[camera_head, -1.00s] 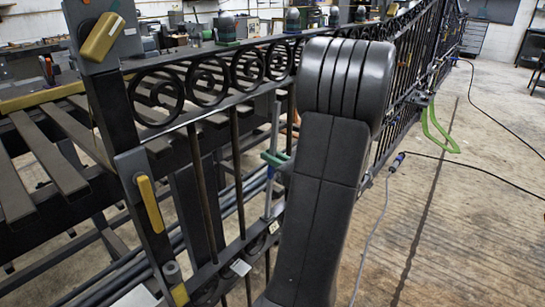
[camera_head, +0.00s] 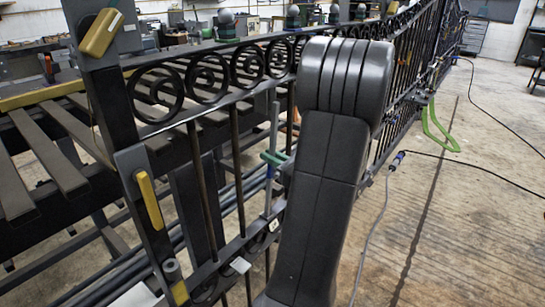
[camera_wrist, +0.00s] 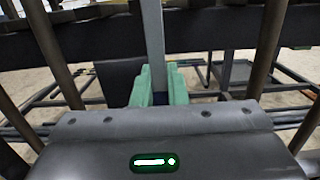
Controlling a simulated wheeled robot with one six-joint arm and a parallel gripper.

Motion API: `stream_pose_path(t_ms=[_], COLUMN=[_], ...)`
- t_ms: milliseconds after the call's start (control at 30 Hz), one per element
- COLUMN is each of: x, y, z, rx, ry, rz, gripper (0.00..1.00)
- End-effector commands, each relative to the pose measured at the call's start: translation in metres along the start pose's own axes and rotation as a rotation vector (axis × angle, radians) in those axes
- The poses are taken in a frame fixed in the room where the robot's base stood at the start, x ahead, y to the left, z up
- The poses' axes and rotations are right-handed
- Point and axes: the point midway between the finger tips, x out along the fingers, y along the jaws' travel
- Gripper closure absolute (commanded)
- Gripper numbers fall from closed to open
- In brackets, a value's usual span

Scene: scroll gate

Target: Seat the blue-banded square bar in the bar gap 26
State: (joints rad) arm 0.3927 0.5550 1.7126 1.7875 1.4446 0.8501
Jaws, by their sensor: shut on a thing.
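A pale grey square bar (camera_head: 274,125) stands about upright at the gate, and my gripper's green fingers (camera_head: 275,158) are shut on it. In the wrist view, the bar (camera_wrist: 154,40) rises from between the green fingers (camera_wrist: 159,88) and crosses in front of a dark rail (camera_wrist: 95,38). It stands between two brown gate bars (camera_wrist: 268,50), apart from both. Its lower part reaches down near the gate's lower rail (camera_head: 232,250). I cannot tell whether either end is in a socket. No number 26 is readable.
The scroll-topped gate (camera_head: 208,80) runs back to the right. A grey post with a yellow handle (camera_head: 150,200) stands at the near left, before a slatted bench (camera_head: 45,160). Concrete floor (camera_head: 450,230) is open there.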

Motion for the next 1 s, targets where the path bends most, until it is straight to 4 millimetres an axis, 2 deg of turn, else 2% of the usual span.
stream_pose_path(t_ms=[500, 1000], x=[0.01, 0.011], y=[0.0, 0.001], z=[-0.001, -0.002], rx=[0.001, 0.003], ry=[0.028, 0.034], rz=[0.001, 0.001], gripper=[1.0, 1.0])
